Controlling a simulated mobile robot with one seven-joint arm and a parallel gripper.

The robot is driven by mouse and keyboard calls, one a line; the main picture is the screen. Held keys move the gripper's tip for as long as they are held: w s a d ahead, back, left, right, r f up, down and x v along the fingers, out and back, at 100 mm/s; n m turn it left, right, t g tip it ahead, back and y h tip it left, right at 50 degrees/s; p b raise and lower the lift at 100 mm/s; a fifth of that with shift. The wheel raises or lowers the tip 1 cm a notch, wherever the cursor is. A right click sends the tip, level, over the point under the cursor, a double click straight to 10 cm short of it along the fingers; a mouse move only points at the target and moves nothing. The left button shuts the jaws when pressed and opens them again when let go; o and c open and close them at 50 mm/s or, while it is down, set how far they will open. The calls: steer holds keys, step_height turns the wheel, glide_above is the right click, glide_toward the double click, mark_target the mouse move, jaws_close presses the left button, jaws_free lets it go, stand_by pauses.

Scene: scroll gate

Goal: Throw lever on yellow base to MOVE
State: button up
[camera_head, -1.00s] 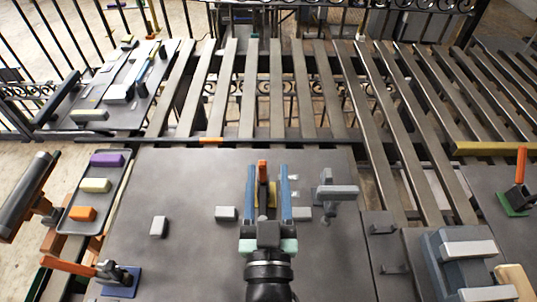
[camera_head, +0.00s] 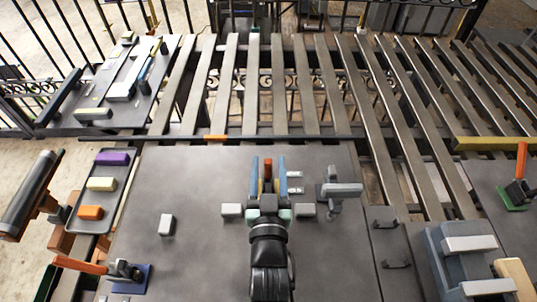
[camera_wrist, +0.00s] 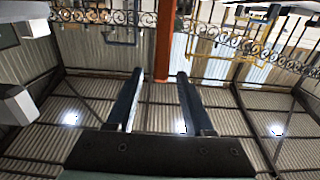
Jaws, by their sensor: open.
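An orange lever handle (camera_head: 267,169) stands upright between the two blue fingers of my gripper (camera_head: 268,162) in the head view. Its base is mostly hidden behind my gripper, with only a trace of yellow showing. In the wrist view the orange handle (camera_wrist: 165,40) comes down between the fingertips of my gripper (camera_wrist: 160,73), with a gap on each side. The gripper is open, with a finger on either side of the handle. Two small pale plates (camera_head: 294,182) sit just right of the fingers; their lettering is too small to read.
An orange-handled lever on a blue base (camera_head: 130,280) is at lower left, another on a green base (camera_head: 512,200) at far right. A grey bracket-like fixture (camera_head: 338,190) stands close right of my gripper. Small grey blocks (camera_head: 166,224) lie on the dark table (camera_head: 190,180).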

steer(key=shift+w, duration=1.2)
steer(key=shift+c, duration=0.3)
jaws_close()
stand_by(0.4)
